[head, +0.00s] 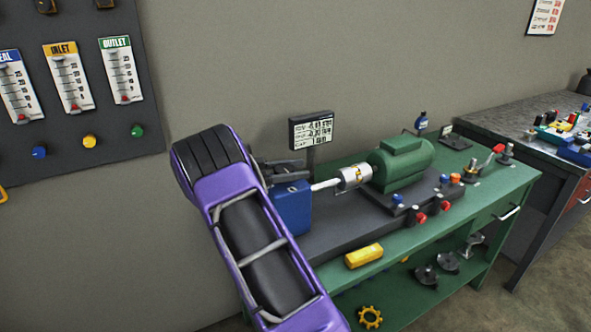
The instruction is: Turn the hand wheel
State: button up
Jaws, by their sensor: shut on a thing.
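My purple arm fills the left middle of the head view, in front of the left end of the green bench (523,180). My dark gripper (290,170) is at the upper left of a blue housing (292,208), partly hidden behind my arm. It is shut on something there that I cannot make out. No hand wheel shows clearly at the gripper. A silver shaft coupling (355,177) joins the blue housing to a green motor (402,162). A yellow toothed wheel (370,317) is low down at the bench's lower shelf.
A small display sign (311,129) stands behind the housing. A yellow block (364,256) lies on the bench front. Knobs and valves (505,152) stand at the right end. A gauge panel (100,130) hangs on the wall at left. A second table (500,115) is at right.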

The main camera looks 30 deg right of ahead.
jog(key=o, duration=1.4)
jog(key=shift+c, duration=0.2)
jog(key=shift+a, duration=0.15)
jog(key=v, duration=1.7)
jog(key=shift+b, duration=0.3)
jog(key=shift+a, duration=0.1)
